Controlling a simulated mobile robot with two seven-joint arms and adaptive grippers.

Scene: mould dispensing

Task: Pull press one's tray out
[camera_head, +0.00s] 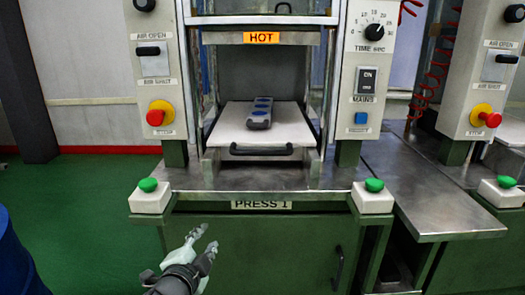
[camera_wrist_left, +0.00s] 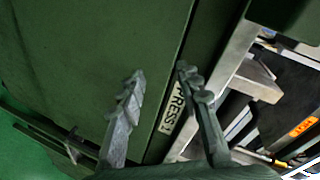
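Press one's tray (camera_head: 225,137) is a pale flat plate inside the press, under the orange HOT label. A black handle (camera_head: 261,151) runs along its front edge. A dark mould (camera_head: 260,113) with blue spots lies on the tray. My left gripper (camera_head: 205,238) is open and empty, low in front of the green press cabinet, below and left of the handle. In the left wrist view its two fingers (camera_wrist_left: 158,88) are spread apart in front of the cabinet and the PRESS 1 label. My right gripper is in neither view.
The steel ledge (camera_head: 300,185) of the press carries white boxes with green buttons at its left (camera_head: 149,196) and right (camera_head: 373,197) corners. A steel side table (camera_head: 430,200) stands right. A blue drum (camera_head: 14,260) stands lower left. Green floor (camera_head: 90,220) is open at left.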

